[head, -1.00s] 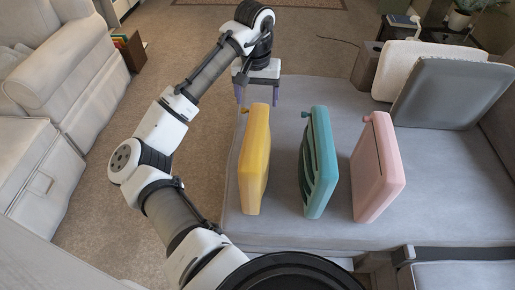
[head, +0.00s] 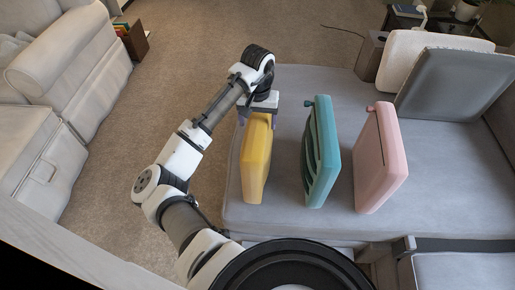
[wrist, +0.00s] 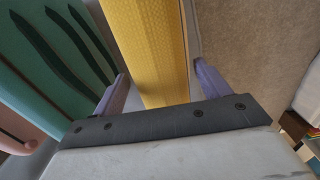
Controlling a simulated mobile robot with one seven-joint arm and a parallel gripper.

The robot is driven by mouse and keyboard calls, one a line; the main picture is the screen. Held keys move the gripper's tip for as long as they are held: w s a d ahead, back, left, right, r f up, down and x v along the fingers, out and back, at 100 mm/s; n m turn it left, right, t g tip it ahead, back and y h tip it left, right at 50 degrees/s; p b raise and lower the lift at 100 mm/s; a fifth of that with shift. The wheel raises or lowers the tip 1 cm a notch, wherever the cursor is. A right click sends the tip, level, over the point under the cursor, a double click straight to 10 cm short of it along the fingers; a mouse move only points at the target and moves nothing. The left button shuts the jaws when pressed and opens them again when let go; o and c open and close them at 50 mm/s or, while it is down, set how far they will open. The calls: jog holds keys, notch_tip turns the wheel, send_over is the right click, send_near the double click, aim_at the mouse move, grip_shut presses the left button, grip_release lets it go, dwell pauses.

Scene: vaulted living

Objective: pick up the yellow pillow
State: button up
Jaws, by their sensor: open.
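The yellow pillow (head: 256,160) stands upright on the grey sofa seat, leftmost of three standing pillows. My gripper (head: 259,118) is at its far top end. In the wrist view the yellow pillow (wrist: 150,50) runs between the two purple fingers of my gripper (wrist: 158,88), one finger on each side. The jaws are open, with a gap visible between the left finger and the pillow. The part of the pillow nearest the palm is hidden by the gripper's dark bar.
A teal pillow (head: 321,155) with dark leaf shapes and a pink pillow (head: 380,160) stand to the right. A grey cushion (head: 450,88) and a white cushion (head: 408,62) lean at the back right. The carpet (head: 150,90) is clear left of the sofa seat (head: 290,215).

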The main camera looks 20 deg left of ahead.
jog(key=shift+f, duration=0.35)
jog(key=shift+c, duration=0.3)
grip_shut()
